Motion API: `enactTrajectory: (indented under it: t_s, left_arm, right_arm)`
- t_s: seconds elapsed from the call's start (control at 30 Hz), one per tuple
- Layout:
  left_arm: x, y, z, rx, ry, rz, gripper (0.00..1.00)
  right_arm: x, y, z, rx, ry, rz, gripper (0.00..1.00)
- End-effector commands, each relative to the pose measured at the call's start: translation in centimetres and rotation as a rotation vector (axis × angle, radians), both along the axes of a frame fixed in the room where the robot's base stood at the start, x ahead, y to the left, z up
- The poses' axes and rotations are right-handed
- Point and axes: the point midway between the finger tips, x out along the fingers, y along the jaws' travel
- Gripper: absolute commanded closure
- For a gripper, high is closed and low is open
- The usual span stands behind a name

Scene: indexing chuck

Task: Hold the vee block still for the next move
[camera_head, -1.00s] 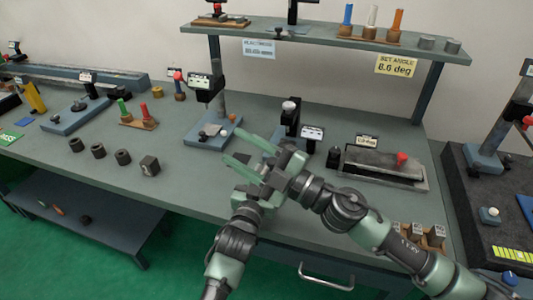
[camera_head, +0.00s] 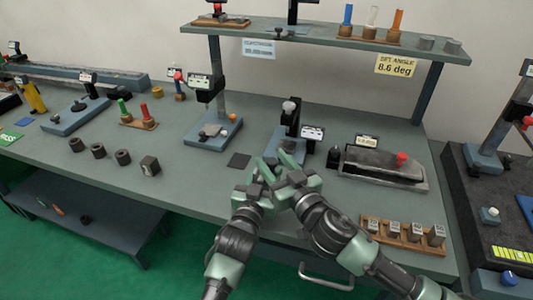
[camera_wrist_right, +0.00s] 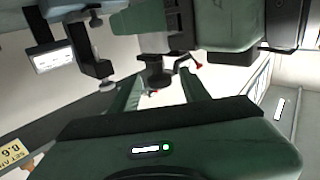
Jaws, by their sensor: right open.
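My right gripper (camera_head: 275,160) is open, its two green fingers pointing away from me toward a blue-based stand (camera_head: 291,145) with a black column. I cannot pick out the vee block for certain. A dark block with a hole (camera_head: 149,166) stands on the bench at the left, away from both grippers.
A dark square plate (camera_head: 239,160) lies left of the grippers. A gauge stand (camera_head: 205,140) is behind it. A grey tray (camera_head: 400,180) with a red knob is at right, and a wooden rack (camera_head: 405,236) in front. Several dark rings (camera_head: 98,151) lie at left.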

Motion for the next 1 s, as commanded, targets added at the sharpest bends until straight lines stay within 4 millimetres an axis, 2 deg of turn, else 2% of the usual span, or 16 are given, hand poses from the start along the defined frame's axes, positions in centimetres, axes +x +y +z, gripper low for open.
enactTrajectory:
  t_s: [0.03,0.2,0.6,0.77,1.0]
  left_arm:
    - [-0.1,0.1,-0.9,0.006,0.018,0.001,1.00]
    - [-0.1,0.1,-1.0,0.006,0.018,0.001,1.00]
    - [-0.1,0.1,-1.0,0.006,0.018,0.001,1.00]
    - [-0.1,0.1,-1.0,0.006,0.018,0.001,1.00]
    - [-0.1,0.1,-1.0,0.006,0.018,0.002,1.00]
  right_arm:
    - [0.8,0.5,0.1,-0.002,-0.003,0.000,0.54]
    - [2.6,1.3,0.0,-0.001,-0.002,0.000,0.54]
    - [3.1,1.7,0.0,0.000,-0.001,0.001,0.54]
    - [3.1,1.7,0.0,-0.001,-0.002,0.001,0.98]
    - [3.1,1.7,-0.1,-0.004,-0.002,0.010,1.00]
